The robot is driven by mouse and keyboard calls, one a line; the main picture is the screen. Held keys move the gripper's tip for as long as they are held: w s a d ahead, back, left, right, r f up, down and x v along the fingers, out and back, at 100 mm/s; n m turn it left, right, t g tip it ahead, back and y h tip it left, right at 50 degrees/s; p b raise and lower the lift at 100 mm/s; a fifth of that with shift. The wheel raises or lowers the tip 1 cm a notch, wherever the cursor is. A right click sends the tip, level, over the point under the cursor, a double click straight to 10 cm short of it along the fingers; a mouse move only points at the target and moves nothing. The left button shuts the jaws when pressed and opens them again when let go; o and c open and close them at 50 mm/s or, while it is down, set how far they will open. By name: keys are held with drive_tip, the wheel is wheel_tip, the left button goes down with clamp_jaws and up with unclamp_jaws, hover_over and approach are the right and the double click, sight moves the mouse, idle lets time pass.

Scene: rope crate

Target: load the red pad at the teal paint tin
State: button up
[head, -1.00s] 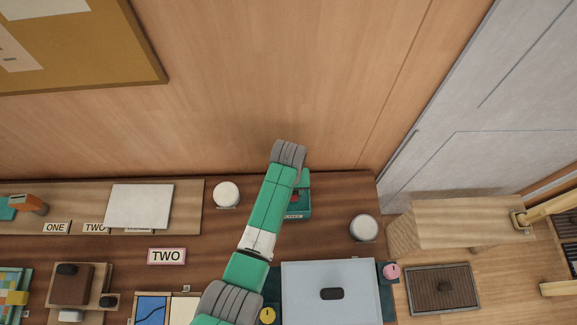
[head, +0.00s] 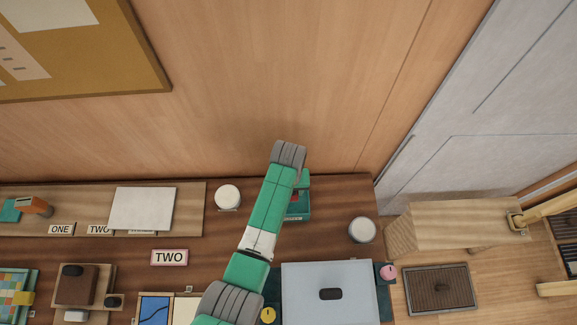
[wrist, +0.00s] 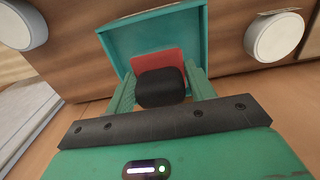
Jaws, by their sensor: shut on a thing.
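The teal paint tin (head: 304,210) is a shallow, square-rimmed tray at the back of the brown table, partly hidden by my arm. The wrist view shows its open inside and teal rim (wrist: 148,17). The red pad (wrist: 158,61) is a flat red piece with a black grip (wrist: 160,88), within the tin's outline. I cannot tell whether it touches the tin's floor. My gripper (wrist: 161,86) is shut on the black grip, one green finger on each side. In the head view only a little red shows beside my arm.
Round white-topped containers stand left (head: 228,196) and right (head: 362,230) of the tin. A grey-blue box lid (head: 330,293) with a black knob lies in front. A pale wooden block (head: 455,224) stands at the right. The wall is close behind the tin.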

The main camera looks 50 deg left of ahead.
wheel_tip(320, 180, up, 5)
drive_tip(key=p, duration=0.4)
drive_tip(key=shift+f, duration=0.15)
idle(0.4)
drive_tip(key=w+d+r+m, duration=0.1)
drive_tip(key=d+r+m, duration=0.2)
drive_tip(key=d, duration=0.6)
drive_tip(key=d+r+m, duration=0.3)
drive_tip(key=d+r, duration=0.1)
drive_tip(key=d, duration=0.5)
drive_tip(key=w+d+r+m, duration=0.1)
drive_tip(key=d+r+m, duration=0.3)
drive_tip(key=d, duration=0.5)
drive_tip(key=shift+w+r, duration=0.25)
drive_tip(key=shift+w, duration=0.05)
